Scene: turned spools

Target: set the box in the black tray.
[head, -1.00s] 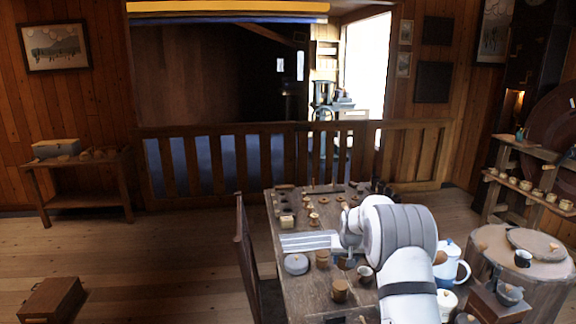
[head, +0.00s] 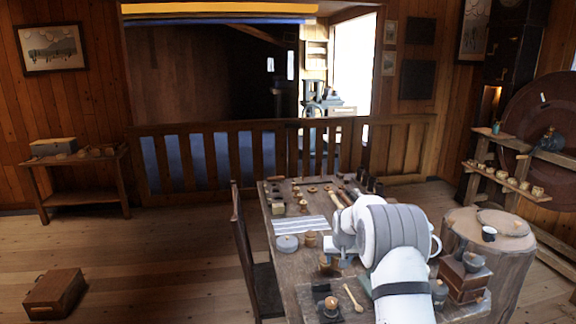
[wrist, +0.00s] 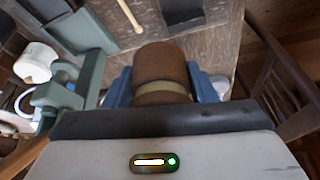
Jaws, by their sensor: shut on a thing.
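The box (wrist: 160,70), a round brown turned piece with a pale band, is between the two blue fingers of my gripper (wrist: 163,88) in the wrist view. My gripper is shut on it. In the head view my gripper (head: 345,259) is over the table and my arm hides most of what it holds. The black tray (head: 319,290) lies near the front of the table, with a small round brown thing on it. A dark patch at the wrist view's top edge may be this tray, but I cannot tell.
A wooden spoon (head: 353,298) lies right of the tray. A brown canister (head: 326,268), another canister (head: 310,240) and a round grey tin (head: 287,243) stand behind it. A chair (head: 245,240) is at the table's left. A wooden box stack (head: 463,283) stands at the right.

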